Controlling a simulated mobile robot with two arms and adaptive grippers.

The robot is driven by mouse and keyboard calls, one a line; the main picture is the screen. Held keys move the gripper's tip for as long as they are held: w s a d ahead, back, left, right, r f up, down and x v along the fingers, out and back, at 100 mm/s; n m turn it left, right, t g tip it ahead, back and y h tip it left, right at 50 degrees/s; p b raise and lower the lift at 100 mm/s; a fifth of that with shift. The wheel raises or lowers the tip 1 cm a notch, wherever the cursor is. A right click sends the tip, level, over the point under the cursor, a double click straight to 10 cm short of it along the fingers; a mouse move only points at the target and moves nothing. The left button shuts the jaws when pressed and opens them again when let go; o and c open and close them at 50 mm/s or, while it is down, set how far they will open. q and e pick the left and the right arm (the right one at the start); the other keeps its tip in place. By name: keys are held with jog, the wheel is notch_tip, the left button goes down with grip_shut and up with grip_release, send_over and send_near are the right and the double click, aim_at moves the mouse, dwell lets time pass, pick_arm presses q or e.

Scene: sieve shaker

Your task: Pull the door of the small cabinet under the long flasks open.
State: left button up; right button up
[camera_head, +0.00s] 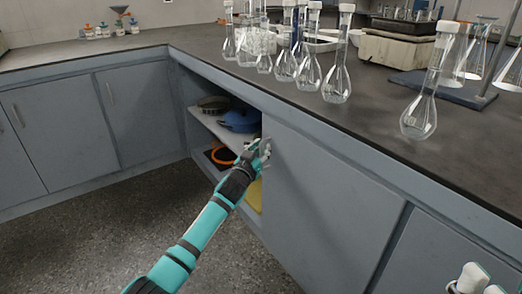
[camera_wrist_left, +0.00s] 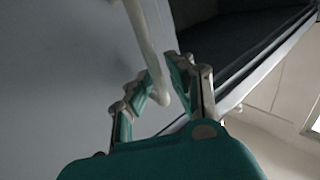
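The grey cabinet door (camera_head: 325,200) is below the counter that bears the long-necked flasks (camera_head: 336,80). Its face also shows in the left wrist view (camera_wrist_left: 60,70). It looks nearly in line with the cabinet front; I cannot tell whether it stands slightly ajar. My left gripper (camera_head: 264,148) is at the door's left edge, by its handle. In the left wrist view the pale handle (camera_wrist_left: 149,50) runs down between the two fingers, which stand apart on either side of it. A firm hold is not visible. Pale parts of my right gripper (camera_head: 473,279) show at the lower right edge.
An open compartment left of the door holds a blue pot (camera_head: 239,121) on a shelf (camera_head: 212,124), with an orange ring-shaped thing (camera_head: 222,156) below. More glassware and a dark stand base (camera_head: 450,90) are on the counter (camera_head: 370,120). The floor (camera_head: 100,245) in front is clear.

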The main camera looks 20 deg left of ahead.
pick_arm(q)
grip_shut()
dwell(0.3)
